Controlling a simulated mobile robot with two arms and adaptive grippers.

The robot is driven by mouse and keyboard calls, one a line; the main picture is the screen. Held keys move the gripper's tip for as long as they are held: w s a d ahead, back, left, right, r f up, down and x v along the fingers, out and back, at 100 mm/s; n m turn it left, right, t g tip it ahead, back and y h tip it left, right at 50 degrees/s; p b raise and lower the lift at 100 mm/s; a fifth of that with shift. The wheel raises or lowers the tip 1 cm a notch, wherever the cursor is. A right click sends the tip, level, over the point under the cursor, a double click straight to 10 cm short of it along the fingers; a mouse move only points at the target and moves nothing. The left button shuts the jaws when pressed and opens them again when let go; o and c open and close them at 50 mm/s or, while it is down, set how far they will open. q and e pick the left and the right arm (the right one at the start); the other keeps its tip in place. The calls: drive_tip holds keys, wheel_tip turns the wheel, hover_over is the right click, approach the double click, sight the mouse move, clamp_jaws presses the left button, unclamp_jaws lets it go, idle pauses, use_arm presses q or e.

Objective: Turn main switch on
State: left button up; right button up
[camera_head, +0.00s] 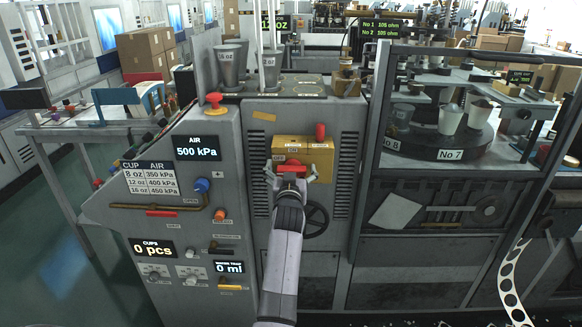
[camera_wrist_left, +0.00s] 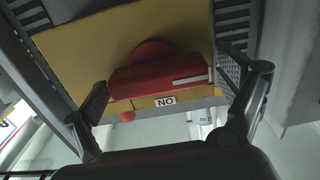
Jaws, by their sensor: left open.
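The main switch is a red handle (camera_head: 291,168) on the front of a yellow box (camera_head: 318,148) on the grey machine panel. My left gripper (camera_head: 291,175) is open in front of the switch. My right gripper is not in view.
A black handwheel (camera_head: 316,220) sits below the yellow box. Left of my arm is a panel with a red knob (camera_head: 214,99), a blue knob (camera_head: 202,185) and displays such as 500 kPa (camera_head: 197,147). A glazed cup carousel (camera_head: 440,140) stands to the right.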

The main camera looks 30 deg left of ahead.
use_arm(q)
drive_tip(key=shift+s+d+r, duration=0.2)
drive_tip(key=shift+c, duration=1.4)
drive_tip(key=shift+w+a+f, duration=0.1)
drive_tip(key=shift+w+f, duration=0.05)
drive_tip(key=shift+c, duration=1.9)
drive_tip(key=c, duration=0.5)
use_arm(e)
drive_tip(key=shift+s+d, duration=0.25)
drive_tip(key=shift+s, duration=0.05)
